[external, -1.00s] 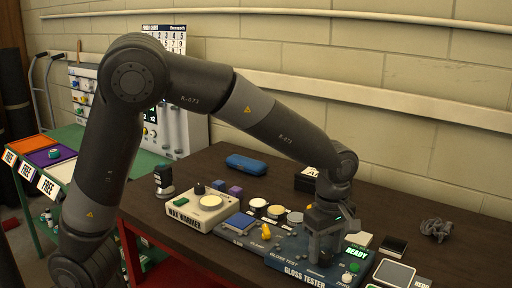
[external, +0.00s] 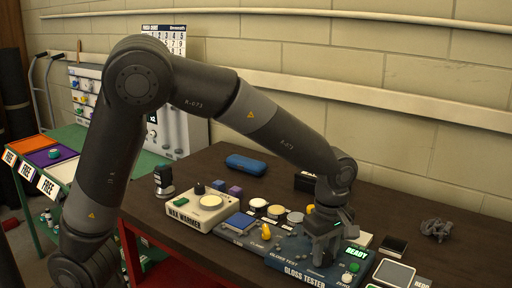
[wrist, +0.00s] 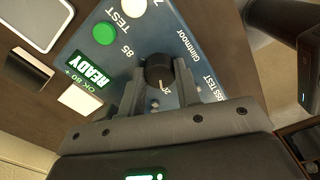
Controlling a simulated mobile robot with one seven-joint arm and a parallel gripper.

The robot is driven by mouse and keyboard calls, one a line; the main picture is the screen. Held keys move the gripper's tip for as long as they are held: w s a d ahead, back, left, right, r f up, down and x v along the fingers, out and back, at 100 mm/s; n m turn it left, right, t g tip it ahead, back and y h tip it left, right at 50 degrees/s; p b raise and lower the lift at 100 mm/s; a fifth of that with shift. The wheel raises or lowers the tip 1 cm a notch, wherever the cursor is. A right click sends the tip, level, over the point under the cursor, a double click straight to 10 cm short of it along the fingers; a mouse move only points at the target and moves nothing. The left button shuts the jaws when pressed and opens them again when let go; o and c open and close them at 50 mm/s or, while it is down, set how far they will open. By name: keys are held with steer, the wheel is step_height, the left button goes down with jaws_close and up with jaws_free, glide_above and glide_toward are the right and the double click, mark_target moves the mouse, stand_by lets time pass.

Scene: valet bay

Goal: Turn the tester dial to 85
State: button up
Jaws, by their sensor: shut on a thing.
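The gloss tester (external: 290,262) is a blue box on the dark bench, with a lit READY display. Its dial (wrist: 158,69) is a round black knob with a white pointer mark, seen in the wrist view. The mark faces toward my palm, near a label that looks like 20. The 85 label (wrist: 128,51) is on the other side, by the READY display (wrist: 88,70). My gripper (wrist: 157,76) is shut on the dial, one finger on each side. In the external view my gripper (external: 322,246) stands over the tester and hides the dial.
A green button (wrist: 104,33) and a white one sit close to the dial on the tester. The wax warmer (external: 200,212), several round pads and a yellow item (external: 266,231) stand to the left. A grey-topped device (external: 394,273) is close on the right.

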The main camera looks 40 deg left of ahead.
steer(key=shift+m, duration=0.4)
steer(key=m, duration=1)
steer(key=shift+m, duration=0.4)
steer(key=m, duration=1)
steer(key=shift+m, duration=0.4)
steer(key=o, duration=1)
steer(key=shift+r, duration=0.1)
